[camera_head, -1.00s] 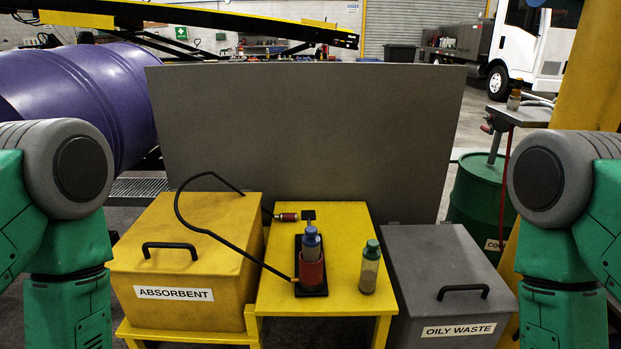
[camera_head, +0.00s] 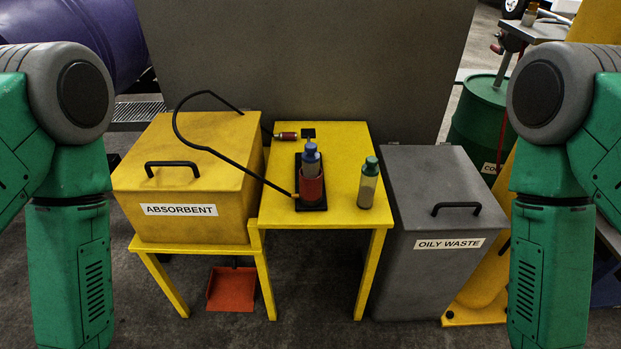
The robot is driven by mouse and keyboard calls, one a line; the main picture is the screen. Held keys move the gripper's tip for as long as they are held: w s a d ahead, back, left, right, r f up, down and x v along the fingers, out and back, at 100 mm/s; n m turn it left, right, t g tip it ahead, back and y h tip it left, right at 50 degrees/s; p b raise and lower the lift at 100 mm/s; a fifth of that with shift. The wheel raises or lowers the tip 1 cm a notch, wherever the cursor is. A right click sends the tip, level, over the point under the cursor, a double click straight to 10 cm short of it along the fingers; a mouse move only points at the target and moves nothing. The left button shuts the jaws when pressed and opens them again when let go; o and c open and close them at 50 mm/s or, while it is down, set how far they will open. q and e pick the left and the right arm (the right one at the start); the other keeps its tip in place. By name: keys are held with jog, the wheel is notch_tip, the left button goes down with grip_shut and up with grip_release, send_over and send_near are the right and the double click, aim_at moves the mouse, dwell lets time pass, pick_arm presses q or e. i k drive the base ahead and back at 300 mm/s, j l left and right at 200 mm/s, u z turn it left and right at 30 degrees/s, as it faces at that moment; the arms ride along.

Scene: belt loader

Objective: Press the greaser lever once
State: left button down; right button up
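The greaser (camera_head: 311,184) stands upright on the yellow table (camera_head: 342,147). It has a red body, a grey upper part and a blue top, on a black base plate. A black hose (camera_head: 191,146) runs from it in a loop over the yellow box to a red-and-silver end piece (camera_head: 288,136) lying on the table. A small black flat piece shows behind the greaser; I cannot tell whether it is the lever. My green arms show at the left and right edges, hanging down. Neither gripper is in view.
A bottle with a green cap (camera_head: 368,183) stands right of the greaser. A yellow ABSORBENT box (camera_head: 190,205) is at left, a grey OILY WASTE bin (camera_head: 436,180) at right. A grey panel (camera_head: 300,60) stands behind. A red dustpan (camera_head: 231,289) lies under the table.

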aim_at(308, 134)
jog(key=i+j+z, duration=0.15)
jog(key=z, duration=0.2)
jog(key=i+j+z, duration=0.15)
jog(key=z, duration=0.2)
jog(key=i+j+z, duration=0.1)
jog(key=j+z, duration=0.25)
jog(key=l, duration=0.1)
